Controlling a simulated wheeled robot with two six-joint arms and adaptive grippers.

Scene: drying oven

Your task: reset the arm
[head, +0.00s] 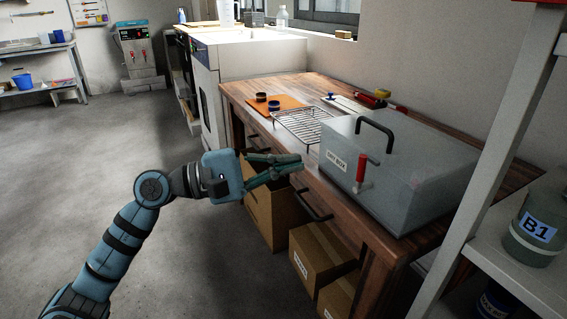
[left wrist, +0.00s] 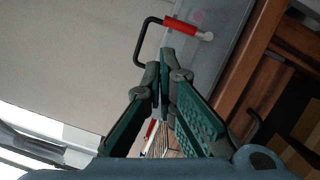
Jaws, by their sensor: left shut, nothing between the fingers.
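My left arm comes in from the left in the head view, and my left gripper (head: 298,162) is in the air just off the table's front edge, left of the grey box. Its fingers are together and hold nothing. In the left wrist view the green fingers (left wrist: 166,62) meet near the middle, with the grey box (left wrist: 215,60) and its red-gripped handle (left wrist: 185,27) beyond them. My right gripper is not in view.
The wooden table (head: 262,88) holds the grey box (head: 425,180), a wire rack (head: 303,127) and an orange mat (head: 290,102). Cardboard boxes (head: 318,262) stand under it. A white shelf (head: 500,150) stands at the right. The floor at left is clear.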

